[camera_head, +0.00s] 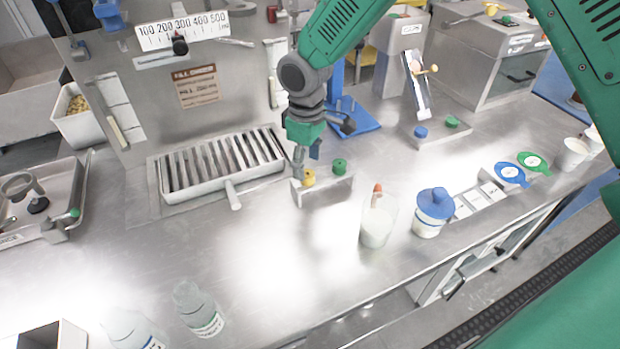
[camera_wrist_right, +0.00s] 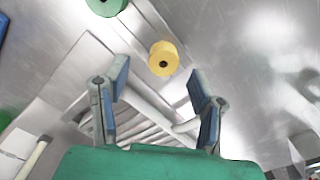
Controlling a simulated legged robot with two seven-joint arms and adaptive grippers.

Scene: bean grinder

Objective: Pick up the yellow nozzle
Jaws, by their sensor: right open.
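The yellow nozzle (camera_head: 309,177) is a short yellow cylinder on a small metal block at the middle of the counter. It also shows in the right wrist view (camera_wrist_right: 163,58), round with a dark centre hole. My right gripper (camera_head: 306,165) is over the block, close by the nozzle. In the right wrist view its two blue-padded fingers (camera_wrist_right: 158,88) stand apart, with the nozzle just ahead of the gap and nothing between them. A green nozzle (camera_head: 339,167) sits beside the yellow one on the same block. My left gripper is not in view.
A slatted drain tray (camera_head: 166,207) with a handle is left of the block. A cup with an orange-tipped item (camera_head: 377,226) and a blue-lidded container (camera_head: 432,213) stand to the right. Two clear bottles (camera_head: 198,308) are at the front left. The front middle counter is clear.

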